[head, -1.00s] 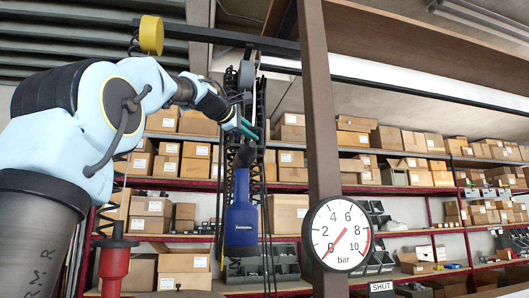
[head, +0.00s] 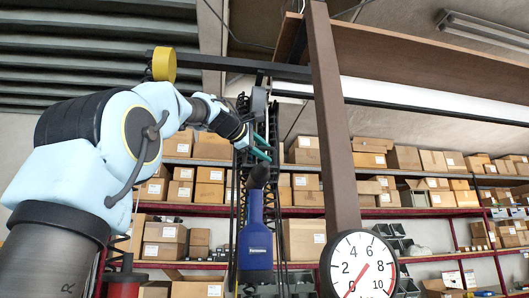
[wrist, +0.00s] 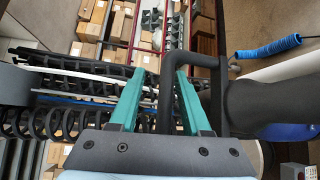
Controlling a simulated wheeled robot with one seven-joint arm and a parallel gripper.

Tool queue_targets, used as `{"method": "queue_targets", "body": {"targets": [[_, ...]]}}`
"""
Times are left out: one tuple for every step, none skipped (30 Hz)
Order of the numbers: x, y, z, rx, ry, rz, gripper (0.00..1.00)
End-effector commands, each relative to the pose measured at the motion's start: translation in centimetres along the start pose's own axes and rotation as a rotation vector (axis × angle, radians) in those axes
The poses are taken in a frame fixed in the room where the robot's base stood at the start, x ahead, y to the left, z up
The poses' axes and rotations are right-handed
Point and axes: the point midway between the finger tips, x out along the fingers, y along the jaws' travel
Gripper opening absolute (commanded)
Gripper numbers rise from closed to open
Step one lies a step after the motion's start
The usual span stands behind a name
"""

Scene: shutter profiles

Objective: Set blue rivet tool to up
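The blue rivet tool (head: 255,245) hangs upright in the head view, with a dark grey head at its top, beside dark cables and coils. My gripper (head: 262,148) is at the top of this tool, just above its head. In the wrist view my gripper (wrist: 160,75) has its two teal fingers apart. A thick dark body (wrist: 265,95), apparently the tool's head, lies right of the fingers. I cannot tell whether either finger touches the bar.
A brown post (head: 335,120) with a round pressure gauge (head: 360,266) stands right of the tool. A red tool (head: 125,288) hangs at the lower left. A dark overhead rail (head: 230,64) carries a yellow reel (head: 164,64). Shelves of boxes (head: 430,160) fill the back.

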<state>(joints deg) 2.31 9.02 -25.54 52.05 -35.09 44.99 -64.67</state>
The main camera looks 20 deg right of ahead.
Motion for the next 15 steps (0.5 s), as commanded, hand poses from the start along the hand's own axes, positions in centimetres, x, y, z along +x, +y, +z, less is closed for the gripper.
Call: {"method": "queue_targets", "body": {"targets": [[0.0, -0.1, 0.0, 0.000, 0.000, -0.001, 0.47], [0.0, -0.1, 0.0, 0.000, 0.000, -0.002, 0.47], [0.0, -0.1, 0.0, -0.001, 0.000, -0.002, 0.47], [0.0, -0.1, 0.0, -0.001, 0.000, -0.002, 0.47], [0.0, -0.1, 0.0, -0.001, 0.000, -0.003, 0.47], [-0.1, -0.2, 0.0, 0.000, 0.000, -0.003, 0.47], [-0.3, -0.2, -0.1, 0.000, 0.000, -0.003, 0.47], [-0.5, -0.3, -0.1, 0.000, 0.000, -0.002, 0.47], [-1.0, -0.3, -0.1, 0.000, 0.001, -0.001, 0.47], [-1.4, -0.4, -0.1, 0.000, 0.002, 0.000, 0.47], [-1.9, -0.4, -0.1, 0.001, 0.002, -0.001, 0.47], [-2.5, -0.5, -0.1, 0.002, 0.003, 0.000, 0.47], [-3.1, -0.5, -0.1, 0.001, 0.003, 0.000, 0.47], [-3.8, -0.5, -0.2, 0.002, 0.004, 0.001, 0.47], [-4.6, -0.5, -0.1, 0.002, 0.004, 0.001, 0.47]]}}
